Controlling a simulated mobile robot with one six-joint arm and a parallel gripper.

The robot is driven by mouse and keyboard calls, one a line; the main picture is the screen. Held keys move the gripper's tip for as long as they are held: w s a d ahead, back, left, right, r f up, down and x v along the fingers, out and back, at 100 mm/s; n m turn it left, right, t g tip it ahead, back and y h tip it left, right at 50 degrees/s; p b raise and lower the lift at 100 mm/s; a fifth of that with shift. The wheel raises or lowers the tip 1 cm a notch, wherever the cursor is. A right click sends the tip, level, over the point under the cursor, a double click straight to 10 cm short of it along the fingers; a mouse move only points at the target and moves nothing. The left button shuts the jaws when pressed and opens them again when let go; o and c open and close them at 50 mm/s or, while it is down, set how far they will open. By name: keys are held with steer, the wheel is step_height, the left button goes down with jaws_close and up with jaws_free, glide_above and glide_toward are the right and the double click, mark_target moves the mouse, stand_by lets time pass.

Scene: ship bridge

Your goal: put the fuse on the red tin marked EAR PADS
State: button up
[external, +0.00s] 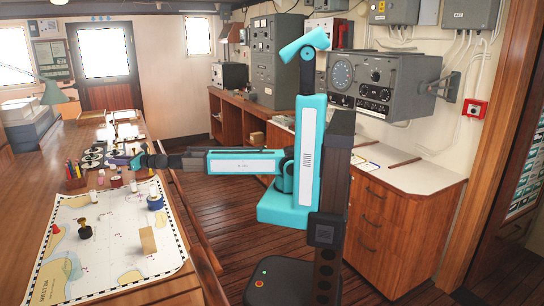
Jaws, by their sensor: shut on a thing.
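My gripper (119,162) is at the end of my arm, which reaches left over the long wooden desk in the external view. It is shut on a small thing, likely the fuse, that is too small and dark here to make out. It is above the desk, near the far edge of the chart. The red tin marked EAR PADS cannot be picked out. Several small containers stand below and around the gripper, but no lettering on them is readable.
A chart (115,262) covers the near desk. On it are a black stamp (84,229), a red cone (57,231), a tan block (147,240) and a blue roll (155,202). A pencil holder (75,177) stands left of the gripper. Free chart lies between these things.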

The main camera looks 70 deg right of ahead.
steer(key=shift+f+b, duration=1.45)
steer(key=shift+f, duration=0.55)
steer(key=shift+f, duration=0.2)
steer(key=o, duration=1)
steer(key=shift+r, duration=0.25)
steer(key=shift+s+d, duration=0.25)
steer(key=shift+s, duration=1)
steer(key=shift+s+d, duration=0.25)
steer(key=shift+s, duration=0.95)
steer(key=shift+s+d, duration=0.25)
steer(key=shift+s, duration=1)
